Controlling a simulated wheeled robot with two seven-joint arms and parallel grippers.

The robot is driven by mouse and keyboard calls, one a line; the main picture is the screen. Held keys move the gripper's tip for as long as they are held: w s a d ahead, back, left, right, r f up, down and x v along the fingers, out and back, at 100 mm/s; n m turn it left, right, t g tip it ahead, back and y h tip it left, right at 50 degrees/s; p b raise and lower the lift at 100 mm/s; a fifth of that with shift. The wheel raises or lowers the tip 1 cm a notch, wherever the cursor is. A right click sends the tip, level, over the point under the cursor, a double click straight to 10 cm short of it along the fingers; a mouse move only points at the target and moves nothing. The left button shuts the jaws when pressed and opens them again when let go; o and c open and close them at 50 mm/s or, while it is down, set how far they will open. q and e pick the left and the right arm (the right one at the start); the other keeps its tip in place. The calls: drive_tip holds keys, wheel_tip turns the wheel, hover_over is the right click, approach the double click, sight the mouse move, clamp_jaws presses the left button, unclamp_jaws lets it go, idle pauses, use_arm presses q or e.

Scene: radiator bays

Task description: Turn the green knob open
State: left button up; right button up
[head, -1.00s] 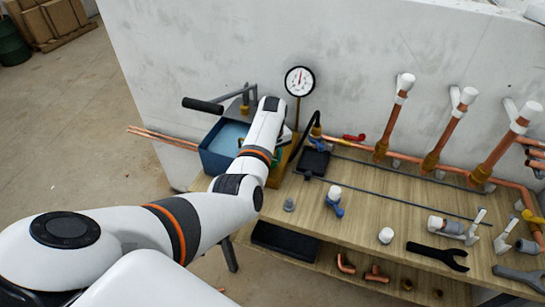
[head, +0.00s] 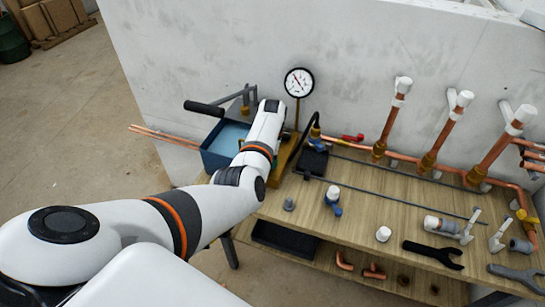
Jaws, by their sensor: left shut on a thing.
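The green knob (head: 274,163) is almost wholly hidden behind my left wrist; only a sliver of green shows beside it, low by the test pump. My left gripper (head: 272,150) is at the knob and shut on it, with the fingers mostly covered by my own arm. The knob's angle cannot be read. A round white pressure gauge (head: 299,82) stands on a brass stem just behind, its needle tilted up and left. My right gripper is not in view.
The pump's blue tank (head: 217,158) and black-gripped lever (head: 204,107) are left of my wrist. The wooden bench (head: 370,205) holds fittings, a black wrench (head: 433,255) and a white-capped valve (head: 333,194). Copper pipes (head: 441,138) run along the wall at right.

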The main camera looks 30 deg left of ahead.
use_arm(q)
drive_tip(key=n, duration=0.3)
drive_tip(key=shift+n, duration=2)
drive_tip(key=o, duration=1)
drive_tip(key=shift+r, duration=0.15)
wheel_tip(320, 180, up, 12)
drive_tip(key=b, duration=0.2)
